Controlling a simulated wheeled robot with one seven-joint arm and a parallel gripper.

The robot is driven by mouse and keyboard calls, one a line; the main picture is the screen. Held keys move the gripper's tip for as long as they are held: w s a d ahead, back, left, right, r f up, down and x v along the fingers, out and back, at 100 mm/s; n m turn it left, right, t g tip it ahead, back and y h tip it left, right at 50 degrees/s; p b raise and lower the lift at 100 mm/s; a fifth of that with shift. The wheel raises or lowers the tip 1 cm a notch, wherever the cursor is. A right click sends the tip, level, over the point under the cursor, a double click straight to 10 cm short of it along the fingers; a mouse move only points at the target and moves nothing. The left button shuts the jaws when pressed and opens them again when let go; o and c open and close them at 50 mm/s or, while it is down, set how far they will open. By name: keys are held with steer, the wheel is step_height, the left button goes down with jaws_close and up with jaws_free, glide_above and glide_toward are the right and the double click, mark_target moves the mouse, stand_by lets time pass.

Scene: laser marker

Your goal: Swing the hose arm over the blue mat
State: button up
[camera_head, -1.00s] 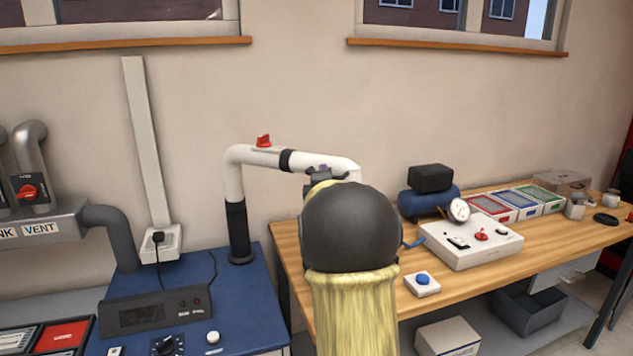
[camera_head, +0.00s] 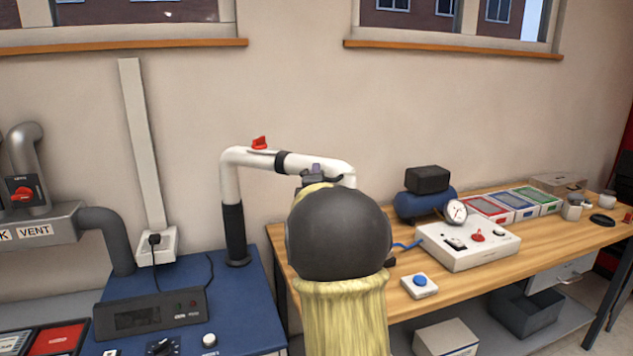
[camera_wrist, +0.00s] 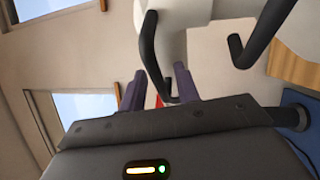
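The hose arm (camera_head: 240,157) is a white pipe with a black lower sleeve, standing on the blue-topped bench. It reaches right, past a black joint, to a bent end beside my gripper (camera_head: 316,172). My forearm and wrist hide what lies below that end. In the wrist view, white parts of the hose arm (camera_wrist: 185,42) with black bar handles (camera_wrist: 150,50) fill the upper middle. My gripper's two purple fingers (camera_wrist: 158,78) stand apart, with the lower end of one black handle showing between them; contact cannot be told. I cannot make out a separate blue mat.
The blue bench top (camera_head: 225,300) carries a control box (camera_head: 150,312). On the wooden table (camera_head: 405,303) are a blue button (camera_head: 420,284), a white switch panel (camera_head: 470,246), a compressor (camera_head: 425,200) and coloured trays (camera_head: 515,203). A red valve (camera_head: 260,143) tops the hose arm.

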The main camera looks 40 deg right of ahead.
steer(key=b+v, duration=0.2)
steer(key=v, duration=1.5)
steer(key=shift+a, duration=0.2)
steer(key=shift+s, duration=0.1)
